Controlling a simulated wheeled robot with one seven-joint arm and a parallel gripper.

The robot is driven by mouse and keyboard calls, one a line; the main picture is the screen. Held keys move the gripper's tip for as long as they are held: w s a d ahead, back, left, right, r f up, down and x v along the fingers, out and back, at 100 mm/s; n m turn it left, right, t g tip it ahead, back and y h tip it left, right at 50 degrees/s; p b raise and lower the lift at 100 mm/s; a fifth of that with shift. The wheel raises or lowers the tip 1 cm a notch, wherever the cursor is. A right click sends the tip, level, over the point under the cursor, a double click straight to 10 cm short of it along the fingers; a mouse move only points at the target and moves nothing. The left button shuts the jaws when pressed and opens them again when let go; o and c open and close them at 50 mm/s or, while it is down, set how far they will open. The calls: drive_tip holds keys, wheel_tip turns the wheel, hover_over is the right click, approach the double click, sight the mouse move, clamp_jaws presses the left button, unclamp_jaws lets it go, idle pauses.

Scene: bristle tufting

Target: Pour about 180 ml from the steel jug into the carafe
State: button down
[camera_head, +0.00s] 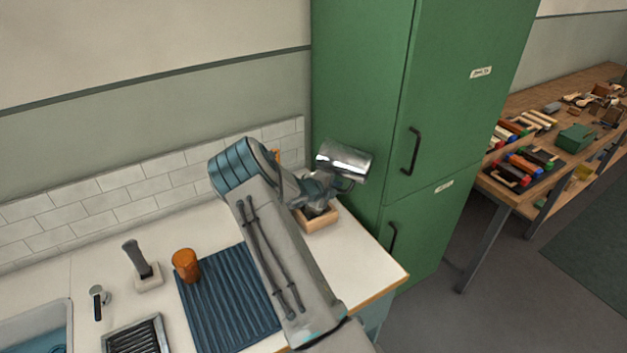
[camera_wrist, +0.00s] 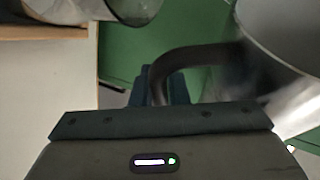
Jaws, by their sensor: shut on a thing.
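The steel jug (camera_head: 343,161) is held up in the air in front of the green cabinet, tilted well over onto its side. Its shiny wall (camera_wrist: 285,45) and dark curved handle (camera_wrist: 190,58) fill the right of the wrist view. My gripper (camera_head: 325,186) is shut on the jug's handle; its dark jaws (camera_wrist: 165,88) show in the wrist view. A rounded glass-like vessel (camera_wrist: 135,10), perhaps the carafe, is cut off at the top of the wrist view. I cannot make out the carafe in the head view. No stream of liquid is visible.
A wooden box (camera_head: 324,222) stands on the counter under my gripper. The green cabinet (camera_head: 360,80) rises close behind the jug. A sink (camera_head: 35,325) is at left.

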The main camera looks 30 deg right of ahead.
drive_tip(key=shift+r, duration=0.1)
idle(0.3)
drive_tip(key=shift+w+a+r+m+t+y+b, duration=0.1)
drive_tip(key=shift+a+r+m+t+y+b, duration=0.1)
drive_tip(key=shift+m+t+y+b, duration=0.25)
drive_tip(key=shift+w+a+r+m+t+y+b, duration=0.15)
drive_tip(key=shift+m+t+y, duration=0.2)
drive_tip(key=shift+m+y, duration=0.25)
idle(1.8)
